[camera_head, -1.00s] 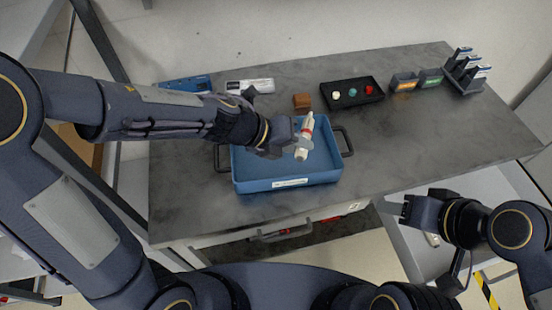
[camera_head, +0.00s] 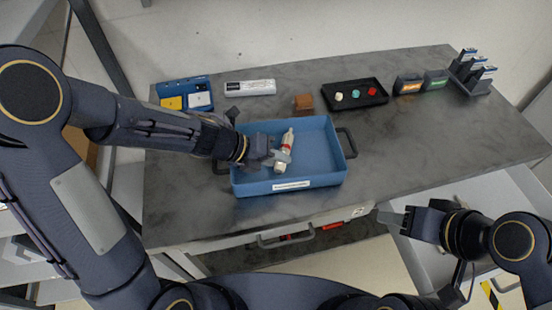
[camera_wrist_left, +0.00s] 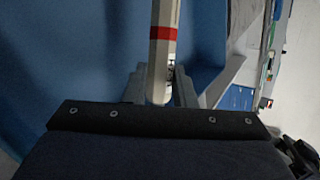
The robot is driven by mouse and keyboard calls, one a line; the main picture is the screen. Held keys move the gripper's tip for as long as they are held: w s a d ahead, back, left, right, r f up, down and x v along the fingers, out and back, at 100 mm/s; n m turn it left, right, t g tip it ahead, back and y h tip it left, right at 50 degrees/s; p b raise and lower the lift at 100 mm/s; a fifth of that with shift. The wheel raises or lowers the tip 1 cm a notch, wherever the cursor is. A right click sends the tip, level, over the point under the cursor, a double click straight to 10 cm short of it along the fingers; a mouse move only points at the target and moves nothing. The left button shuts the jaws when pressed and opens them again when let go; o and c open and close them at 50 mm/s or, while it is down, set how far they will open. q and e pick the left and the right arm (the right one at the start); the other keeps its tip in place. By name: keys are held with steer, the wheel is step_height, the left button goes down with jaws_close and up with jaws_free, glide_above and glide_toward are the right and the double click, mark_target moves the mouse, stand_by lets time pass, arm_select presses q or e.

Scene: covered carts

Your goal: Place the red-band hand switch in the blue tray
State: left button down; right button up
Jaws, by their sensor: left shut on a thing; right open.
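The white hand switch with a red band (camera_head: 286,150) is held by my left gripper (camera_head: 279,158) over the inside of the blue tray (camera_head: 320,150). In the left wrist view the hand switch (camera_wrist_left: 164,50) stands between the two fingers of the left gripper (camera_wrist_left: 160,88), with its red band beyond the fingertips. Blue tray surface (camera_wrist_left: 90,60) fills much of that view. I cannot tell if the switch touches the tray floor. My right gripper (camera_head: 408,221) is open and empty at the right, near the open drawer.
A black tray (camera_head: 355,104) with white, green and red pieces and a brown block (camera_head: 304,102) stand behind the blue tray. A blue holder (camera_head: 185,84) and a white box (camera_head: 250,87) are at the back left. The grey tabletop (camera_head: 430,140) is clear at right.

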arm_select(q)
steer(key=shift+f+b, duration=0.55)
steer(key=shift+f, duration=0.1)
steer(key=c, duration=1.2)
jaws_free()
steer(key=shift+r, duration=0.1)
steer(key=shift+r+p, duration=0.3)
steer(key=shift+p, duration=0.05)
steer(key=shift+r+p, duration=0.45)
steer(key=shift+r, duration=0.1)
steer(key=p+v, duration=0.2)
steer(key=v, duration=0.9)
steer(key=shift+s+a+p, duration=0.1)
steer(key=shift+a+p, duration=0.2)
steer(key=shift+a, duration=0.1)
